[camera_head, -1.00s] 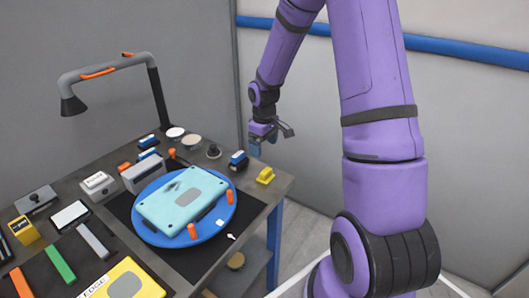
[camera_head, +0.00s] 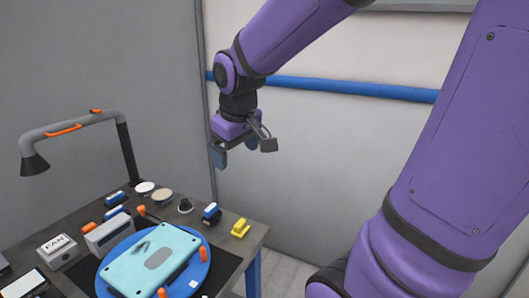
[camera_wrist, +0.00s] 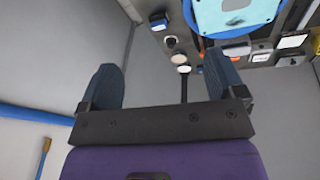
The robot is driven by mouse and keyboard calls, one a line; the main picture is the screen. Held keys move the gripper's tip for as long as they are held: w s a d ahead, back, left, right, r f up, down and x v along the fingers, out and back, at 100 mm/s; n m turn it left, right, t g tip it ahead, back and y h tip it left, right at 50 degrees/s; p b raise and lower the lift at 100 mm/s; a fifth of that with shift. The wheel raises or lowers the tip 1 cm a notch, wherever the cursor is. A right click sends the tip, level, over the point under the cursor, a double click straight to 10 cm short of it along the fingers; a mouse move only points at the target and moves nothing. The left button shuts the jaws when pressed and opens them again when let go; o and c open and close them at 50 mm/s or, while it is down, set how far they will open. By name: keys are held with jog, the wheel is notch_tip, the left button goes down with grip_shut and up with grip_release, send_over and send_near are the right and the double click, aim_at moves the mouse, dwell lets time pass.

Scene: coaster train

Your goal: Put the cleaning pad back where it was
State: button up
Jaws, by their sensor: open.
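Several small blue-and-white blocks are on the table; I cannot tell which is the cleaning pad. One block (camera_head: 210,213) is near the right rear edge beside a yellow piece (camera_head: 240,228). Two more, a rear block (camera_head: 115,198) and a nearer one (camera_head: 117,212), are at the back left. A teal panel (camera_head: 130,268) with a dark smudge lies on a round blue turntable (camera_head: 192,282). My gripper (camera_head: 235,150) is open and empty, in the air above and behind the table's right rear corner. Its two fingers are spread apart in the wrist view (camera_wrist: 163,80).
A lamp (camera_head: 75,122) arches over the left side. Pale round discs (camera_head: 161,195) and a black knob (camera_head: 185,205) stand along the rear edge. A grey box (camera_head: 107,232) and a box marked FAN (camera_head: 57,250) are at left. The air around my gripper is clear.

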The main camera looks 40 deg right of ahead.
jog(key=s+a+r+t, duration=0.1)
jog(key=s+r, duration=0.1)
jog(key=s, duration=0.4)
jog(key=s+a+r+m+t+y, duration=0.1)
jog(key=s+a+r, duration=0.1)
jog(key=s, duration=0.5)
jog(key=shift+a+r, duration=0.25)
jog(key=shift+r, duration=0.15)
